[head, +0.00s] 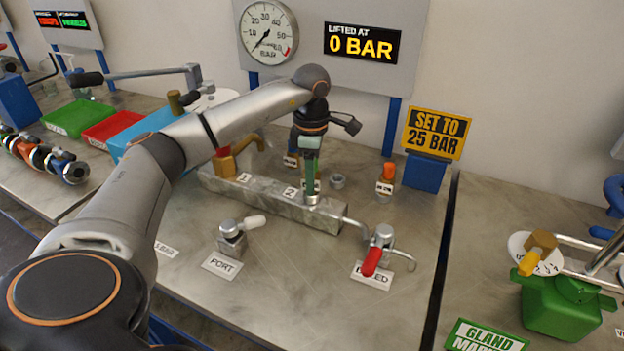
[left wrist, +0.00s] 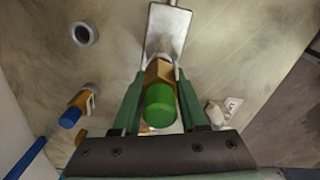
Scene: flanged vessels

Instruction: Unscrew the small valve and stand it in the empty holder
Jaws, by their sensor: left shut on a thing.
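My left gripper (head: 311,185) points down over the grey metal block (head: 265,202), near the number 2 mark. Its green fingers are shut on the small valve (left wrist: 159,105), which has a brass body and a green cap in the left wrist view. The fingers mostly hide the valve in the head view. The valve stands upright over the block; I cannot tell whether its thread is still engaged. A grey ring-shaped holder (head: 337,182) stands behind the block and looks empty; it also shows in the left wrist view (left wrist: 84,33). My right gripper is out of view.
A red-collared brass valve (head: 225,161) stands on the block's left end. An orange-topped valve (head: 387,174) stands behind right, and a blue-capped one (left wrist: 71,118) shows near the holder. A red-handled valve (head: 372,262) is at front right. The gauge (head: 268,33) is behind; the display reads 0 BAR.

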